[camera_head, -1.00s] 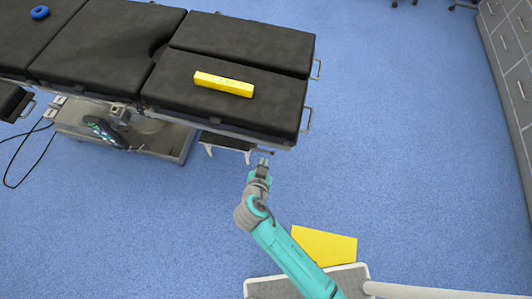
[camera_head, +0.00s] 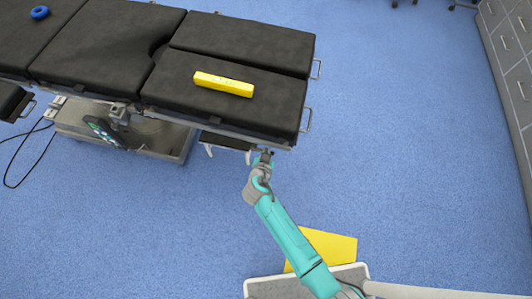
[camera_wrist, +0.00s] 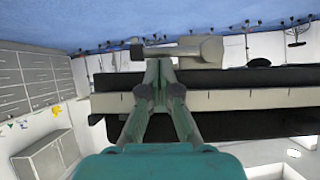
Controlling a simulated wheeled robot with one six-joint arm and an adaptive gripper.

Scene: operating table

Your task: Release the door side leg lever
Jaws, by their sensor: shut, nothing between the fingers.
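The operating table (camera_head: 95,40) has two black leg sections at its right end. My gripper (camera_head: 265,154) is at the underside edge of the near leg section (camera_head: 270,105), by its right corner. In the head view the lever is mostly hidden by my gripper and the table edge.
A yellow bar (camera_head: 223,84) lies on the near leg section. White hooked brackets (camera_head: 208,150) stick out below the table's side, left of my gripper. Grey cabinets (camera_head: 510,60) stand at the far right. The blue floor between is clear.

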